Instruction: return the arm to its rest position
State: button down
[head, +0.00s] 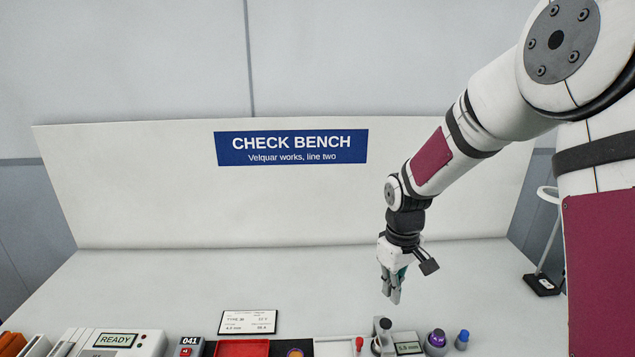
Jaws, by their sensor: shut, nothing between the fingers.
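My arm (455,138) reaches in from the upper right in the head view, in white with dark red bands. My gripper (392,290) hangs from its end with the fingers pointing down, above the bench (180,283). The fingers are shut with nothing between them. The fingertips are a little above and behind the row of items along the front of the bench and appear apart from them.
Along the front edge are a READY device (115,340), a red tray (242,348), a label card (248,322), a grey post (382,330), a small display (408,348), a purple-topped item (437,340) and a blue-capped item (462,340). The bench's middle is clear.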

jog(key=s+r+m+t, duration=0.1)
jog(key=s+r, duration=0.3)
jog(key=r, duration=0.5)
jog(key=s+r+m+t, duration=0.2)
jog(key=s+r, duration=0.4)
jog(key=s, duration=0.4)
jog(key=s+r+m+t, duration=0.2)
jog(key=s+r, duration=0.4)
jog(key=s, duration=0.4)
jog(key=shift+s+r+m+b, duration=0.15)
jog(key=shift+s+m+b, duration=0.05)
jog(key=shift+m+b, duration=0.2)
jog(key=shift+a, duration=0.1)
